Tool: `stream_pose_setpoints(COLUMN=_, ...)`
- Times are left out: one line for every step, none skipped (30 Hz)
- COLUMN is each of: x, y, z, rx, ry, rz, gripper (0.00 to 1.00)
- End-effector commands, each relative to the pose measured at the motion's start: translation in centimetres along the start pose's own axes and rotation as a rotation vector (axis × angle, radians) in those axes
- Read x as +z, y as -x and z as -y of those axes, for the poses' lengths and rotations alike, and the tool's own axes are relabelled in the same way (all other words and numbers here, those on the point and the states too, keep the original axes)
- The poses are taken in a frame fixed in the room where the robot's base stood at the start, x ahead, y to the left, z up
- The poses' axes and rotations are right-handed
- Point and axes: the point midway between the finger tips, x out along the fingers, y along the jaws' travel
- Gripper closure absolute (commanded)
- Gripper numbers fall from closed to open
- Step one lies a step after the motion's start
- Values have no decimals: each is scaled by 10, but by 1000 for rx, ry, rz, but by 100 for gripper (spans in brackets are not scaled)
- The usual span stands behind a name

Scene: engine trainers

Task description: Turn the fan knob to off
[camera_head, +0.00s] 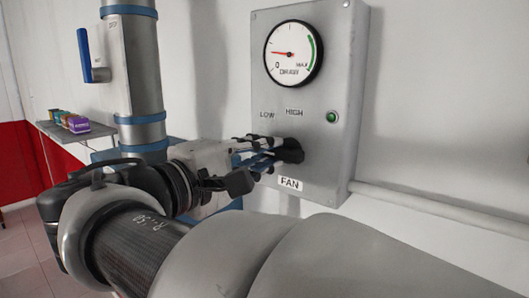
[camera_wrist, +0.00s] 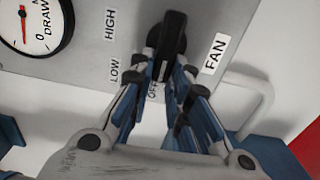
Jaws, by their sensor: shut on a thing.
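The black fan knob (camera_head: 291,152) sits low on the grey control panel, above the FAN label (camera_head: 290,184). It also shows in the wrist view (camera_wrist: 173,38), with its long grip running up and down the picture. My gripper (camera_head: 276,148) reaches it from the left. In the wrist view its fingers (camera_wrist: 170,72) are shut on the knob's grip, one on each side. The OFF label (camera_wrist: 153,91) is partly hidden beside the left finger. The grip lies close to OFF, but I cannot tell which end is the pointer. LOW (camera_head: 267,115) and HIGH (camera_head: 294,112) are clear.
A round draw gauge (camera_head: 293,54) above the knob has its red needle near 0. A green lamp (camera_head: 332,117) is at the panel's right. A pipe with a blue lever (camera_head: 84,50) and a shelf with small coloured boxes (camera_head: 75,123) stand left. A wall pipe (camera_head: 430,205) runs right.

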Motion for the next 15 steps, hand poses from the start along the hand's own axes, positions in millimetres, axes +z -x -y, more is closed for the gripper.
stream_pose_setpoints(x=0, y=0, z=-1, rx=1, ry=2, rz=2, gripper=100)
stream_pose_setpoints(x=0, y=0, z=-1, rx=1, ry=2, rz=2, gripper=81)
stream_pose_setpoints(x=0, y=0, z=-1, rx=1, ry=1, rz=2, gripper=79)
stream_pose_setpoints(x=0, y=0, z=0, rx=1, ry=1, rz=2, gripper=77)
stream_pose_setpoints(x=0, y=0, z=0, rx=1, ry=1, rz=1, gripper=75)
stream_pose_setpoints(x=0, y=0, z=0, rx=1, ry=1, rz=1, gripper=72)
stream_pose_setpoints(x=0, y=0, z=0, rx=1, ry=1, rz=1, gripper=70)
stream_pose_setpoints(x=0, y=0, z=0, rx=1, ry=1, rz=1, gripper=68)
stream_pose_setpoints(x=0, y=0, z=0, rx=1, ry=0, rz=1, gripper=65)
stream_pose_setpoints(x=0, y=0, z=0, rx=1, ry=0, rz=1, gripper=63)
stream_pose_setpoints(x=0, y=0, z=0, rx=0, ry=0, rz=1, gripper=63)
stream_pose_setpoints(x=0, y=0, z=0, rx=0, ry=0, rz=1, gripper=63)
stream_pose_setpoints(x=0, y=0, z=0, rx=0, ry=0, rz=1, gripper=63)
stream_pose_setpoints(x=0, y=0, z=0, rx=0, ry=0, rz=1, gripper=63)
stream_pose_setpoints(x=0, y=0, z=0, rx=0, ry=0, rz=1, gripper=63)
